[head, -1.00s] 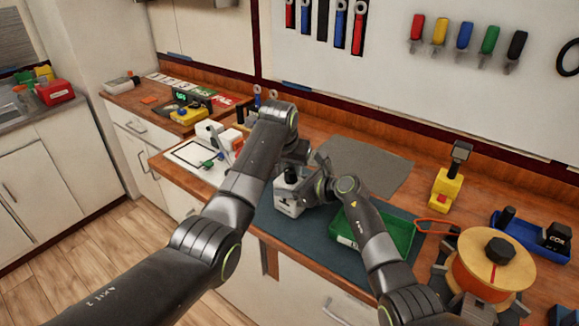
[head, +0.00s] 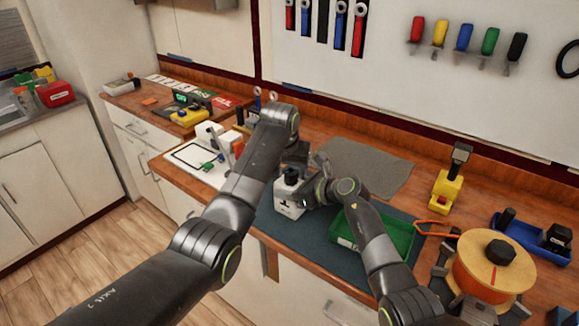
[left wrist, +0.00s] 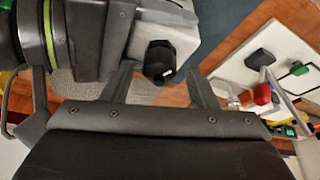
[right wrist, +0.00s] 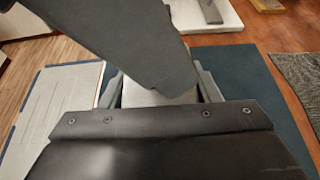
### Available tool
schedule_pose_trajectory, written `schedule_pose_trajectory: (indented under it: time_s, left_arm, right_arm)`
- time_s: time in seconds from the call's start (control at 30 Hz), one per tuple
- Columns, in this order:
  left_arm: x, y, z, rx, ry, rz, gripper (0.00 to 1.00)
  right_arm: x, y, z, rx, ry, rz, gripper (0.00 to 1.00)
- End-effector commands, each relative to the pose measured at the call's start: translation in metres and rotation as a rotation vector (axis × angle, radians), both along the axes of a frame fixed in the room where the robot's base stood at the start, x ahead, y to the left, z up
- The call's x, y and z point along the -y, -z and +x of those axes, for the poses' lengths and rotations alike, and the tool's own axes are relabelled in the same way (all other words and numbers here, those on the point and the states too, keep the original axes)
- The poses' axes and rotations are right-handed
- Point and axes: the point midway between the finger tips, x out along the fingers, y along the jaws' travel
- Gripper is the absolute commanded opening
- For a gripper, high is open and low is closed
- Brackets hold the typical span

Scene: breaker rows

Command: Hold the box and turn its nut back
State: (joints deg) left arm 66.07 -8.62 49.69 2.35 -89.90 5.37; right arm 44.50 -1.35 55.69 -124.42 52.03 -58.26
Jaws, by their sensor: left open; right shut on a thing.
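The white box (head: 290,202) stands on the dark mat below my left gripper (head: 293,160). Its black nut (head: 291,174) is on top. In the left wrist view the nut (left wrist: 159,60) appears between the two spread fingertips of my left gripper (left wrist: 161,68), which is open. I cannot tell how far above the nut the fingertips are. My right gripper (right wrist: 158,88) is shut on the box, which shows as a pale surface (right wrist: 160,97) between its fingers in the right wrist view. My left arm hides part of the box there.
A green tray (head: 400,236) lies right of the box, close to my right arm. A wire spool (head: 490,270), a yellow tool (head: 446,190) and a blue tray (head: 530,240) stand further right. A grey cloth (head: 370,168) lies behind. A white board (head: 185,152) is at left.

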Motion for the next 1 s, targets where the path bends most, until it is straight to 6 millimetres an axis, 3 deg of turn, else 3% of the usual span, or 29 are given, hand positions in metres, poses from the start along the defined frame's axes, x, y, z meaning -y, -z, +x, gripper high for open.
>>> schedule_pose_trajectory:
  time_s: [0.27,0.7,1.0]
  left_arm:
    - [-0.002,-0.023,-0.008,0.004,0.000,-0.002,0.54]
    - [-0.012,-0.100,-0.038,0.003,0.000,0.000,0.54]
    - [-0.014,-0.111,-0.044,0.000,0.000,0.000,0.54]
  right_arm:
    - [0.000,0.001,0.000,-0.002,0.001,0.000,0.19]
    - [0.000,0.001,0.000,-0.002,0.001,0.000,0.19]
    - [0.000,0.001,0.000,-0.002,0.000,0.001,0.19]
